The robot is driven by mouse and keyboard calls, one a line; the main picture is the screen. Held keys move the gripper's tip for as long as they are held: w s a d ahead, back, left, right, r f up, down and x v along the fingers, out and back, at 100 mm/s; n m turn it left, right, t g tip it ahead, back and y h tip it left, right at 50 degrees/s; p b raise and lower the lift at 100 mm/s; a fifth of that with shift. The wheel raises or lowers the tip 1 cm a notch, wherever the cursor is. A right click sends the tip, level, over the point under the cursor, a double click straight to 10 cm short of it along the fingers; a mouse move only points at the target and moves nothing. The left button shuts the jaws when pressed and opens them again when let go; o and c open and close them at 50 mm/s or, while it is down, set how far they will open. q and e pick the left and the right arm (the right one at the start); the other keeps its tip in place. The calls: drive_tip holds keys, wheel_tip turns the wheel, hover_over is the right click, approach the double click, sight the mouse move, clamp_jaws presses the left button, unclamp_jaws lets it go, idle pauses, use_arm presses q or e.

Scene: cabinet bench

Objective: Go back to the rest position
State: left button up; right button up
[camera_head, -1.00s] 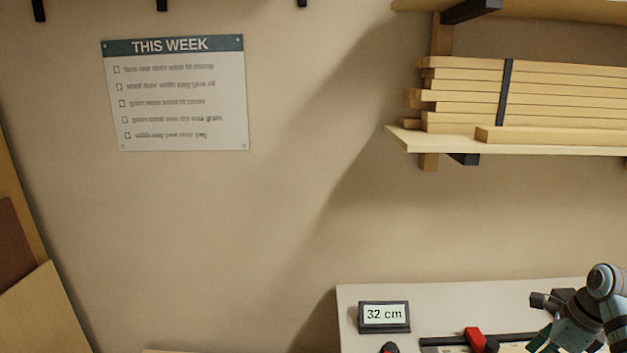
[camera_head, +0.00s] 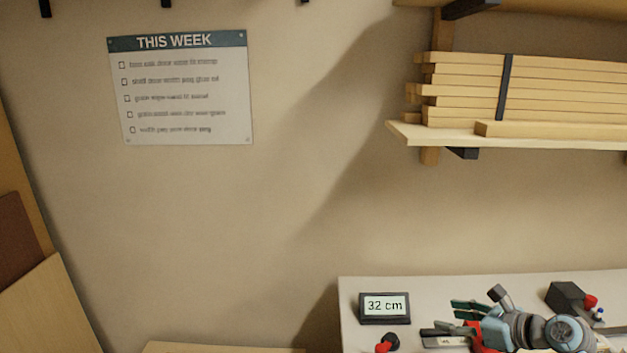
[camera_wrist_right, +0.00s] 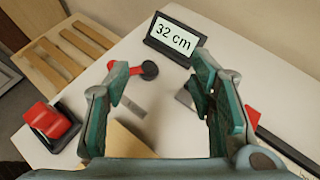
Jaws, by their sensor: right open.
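My right gripper (camera_head: 466,318) comes in at the lower right of the head view, over the white bench top (camera_head: 352,322). In the right wrist view its two green fingers (camera_wrist_right: 158,105) are wide apart with nothing held between them. The display reading 32 cm (camera_head: 384,307) stands on the bench to the left of the gripper; it also shows beyond the fingers in the wrist view (camera_wrist_right: 175,38). My left gripper is not in view.
A red-and-black part (camera_head: 387,343) lies in front of the display. A dark block (camera_head: 566,297) sits at the bench's right. A shelf (camera_head: 455,136) with strapped boards (camera_head: 470,90) hangs above. A THIS WEEK sheet (camera_head: 183,90) is on the wall. A slatted wooden piece (camera_wrist_right: 62,55) shows left.

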drive_tip(key=s+a+r+m+t+h, duration=0.1)
drive_tip(key=s+a+r+m+t, duration=0.1)
drive_tip(key=r+m+t, duration=0.45)
drive_tip(key=s+a+r+m+t+h, duration=0.15)
drive_tip(key=m+t, duration=0.25)
drive_tip(key=m, duration=0.5)
drive_tip(key=s+d+f+m+g+h, duration=0.6)
drive_tip(key=s+f+m+h, duration=0.4)
drive_tip(key=m, duration=0.8)
drive_tip(key=s+a+f+m+g+y, duration=0.2)
drive_tip(key=s+a+f+m+g, duration=0.15)
drive_tip(key=s+f, duration=0.35)
drive_tip(key=s+a+f+m+g+y, duration=0.1)
drive_tip(key=s+a+f+m+g, duration=0.25)
drive_tip(key=s, duration=0.55)
drive_tip(key=s+a+f+m+g+y, duration=0.2)
drive_tip(key=s+f+g, duration=0.2)
drive_tip(key=s+f, duration=0.35)
drive_tip(key=s+d+f+g, duration=0.1)
drive_tip(key=s+f, duration=0.1)
drive_tip(key=f, duration=0.8)
drive_tip(key=s+d+f+g, duration=0.1)
drive_tip(key=s+f, duration=0.1)
drive_tip(key=f, duration=0.8)
drive_tip(key=s+f+b, duration=0.1)
drive_tip(key=s+f, duration=0.9)
drive_tip(key=s, duration=0.2)
drive_tip(key=shift+s+d+f, duration=0.25)
drive_tip(key=shift+f, duration=0.05)
